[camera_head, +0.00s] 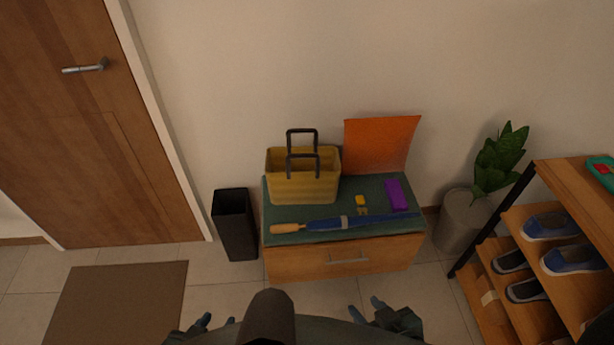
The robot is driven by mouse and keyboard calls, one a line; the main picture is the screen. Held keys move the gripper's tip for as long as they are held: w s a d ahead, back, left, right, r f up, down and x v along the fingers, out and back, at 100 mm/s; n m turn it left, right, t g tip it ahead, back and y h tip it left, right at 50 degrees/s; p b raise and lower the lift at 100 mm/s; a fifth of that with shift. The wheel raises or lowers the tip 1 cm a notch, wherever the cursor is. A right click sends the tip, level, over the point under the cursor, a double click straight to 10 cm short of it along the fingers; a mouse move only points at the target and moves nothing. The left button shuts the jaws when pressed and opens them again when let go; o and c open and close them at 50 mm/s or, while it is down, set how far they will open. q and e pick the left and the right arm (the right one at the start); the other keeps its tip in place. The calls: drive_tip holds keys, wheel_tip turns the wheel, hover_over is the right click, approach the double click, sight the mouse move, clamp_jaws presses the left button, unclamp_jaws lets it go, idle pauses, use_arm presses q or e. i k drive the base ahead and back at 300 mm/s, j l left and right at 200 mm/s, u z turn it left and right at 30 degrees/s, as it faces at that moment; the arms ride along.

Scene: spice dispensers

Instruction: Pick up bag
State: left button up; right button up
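A yellow bag (302,187) with two dark upright handles stands on the green top of a low wooden bench (388,252), at its left back. My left gripper (217,321) is at the bottom edge, in front of and below the bench, left of the bag. My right gripper (366,308) is at the bottom edge, in front of the bench drawer, right of the bag. Both grippers have their fingers apart with nothing seen between them. Neither touches the bag.
A blue umbrella (325,224) lies along the bench front. A small yellow item (360,201), a purple box (396,195) and an orange panel (380,145) are right of the bag. A black bin (235,225) stands left; a potted plant (462,220) and shoe rack (548,215) stand right.

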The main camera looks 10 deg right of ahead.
sight(294, 175)
drive_tip(key=i+j+z, duration=0.2)
drive_tip(key=i+j, duration=0.2)
drive_tip(key=i, duration=0.2)
drive_tip(key=i+j+z, duration=0.15)
drive_tip(key=i+j, duration=0.3)
drive_tip(key=i, duration=0.15)
